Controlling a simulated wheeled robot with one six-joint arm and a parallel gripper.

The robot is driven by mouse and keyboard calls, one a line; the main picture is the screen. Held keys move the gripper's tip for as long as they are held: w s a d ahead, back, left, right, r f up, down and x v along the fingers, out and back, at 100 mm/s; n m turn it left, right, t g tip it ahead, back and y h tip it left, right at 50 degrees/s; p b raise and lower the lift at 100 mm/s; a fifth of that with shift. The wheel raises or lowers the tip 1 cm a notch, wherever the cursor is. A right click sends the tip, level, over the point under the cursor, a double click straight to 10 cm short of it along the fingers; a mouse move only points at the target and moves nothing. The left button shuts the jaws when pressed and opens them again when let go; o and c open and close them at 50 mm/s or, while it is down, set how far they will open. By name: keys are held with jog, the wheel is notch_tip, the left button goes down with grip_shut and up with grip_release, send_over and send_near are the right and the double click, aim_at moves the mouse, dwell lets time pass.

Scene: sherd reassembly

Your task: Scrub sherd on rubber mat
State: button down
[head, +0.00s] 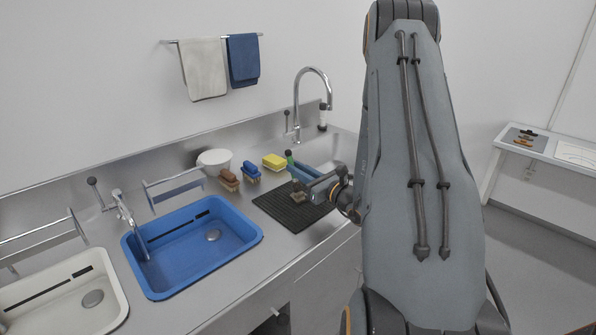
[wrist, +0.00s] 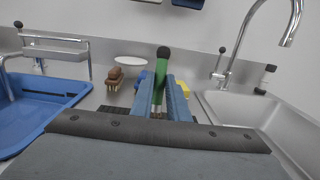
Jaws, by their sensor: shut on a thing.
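The black ribbed rubber mat (head: 287,216) lies on the steel counter right of the blue basin. My gripper (head: 294,175) is over the mat, its blue-grey fingers shut on a green-handled brush (head: 289,156) with a black knob on top. The wrist view shows the green handle (wrist: 161,72) upright between the fingers (wrist: 159,98). A small tan patch (head: 298,193) shows below the fingers, low over the mat. I cannot tell whether it is the brush's bristles or the sherd. No sherd is clearly visible on the mat; the fingers may hide it.
A brown brush (head: 229,178), a blue brush (head: 250,170), a yellow sponge (head: 274,161) and a white bowl (head: 214,160) stand behind the mat. The blue basin (head: 158,287) is left. A tall tap (head: 328,84) rises behind. A side table (head: 548,148) stands far right.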

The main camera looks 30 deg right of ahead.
jog(key=shift+a, duration=1)
jog(key=shift+d+b, duration=0.3)
jog(key=shift+d, duration=0.9)
jog(key=shift+r, duration=0.15)
notch_tip(320, 180, up, 2)
jog(key=shift+r+p, duration=0.2)
jog(key=shift+p, duration=0.3)
jog(key=shift+r+p, duration=1.5)
jog(key=shift+r, duration=1.35)
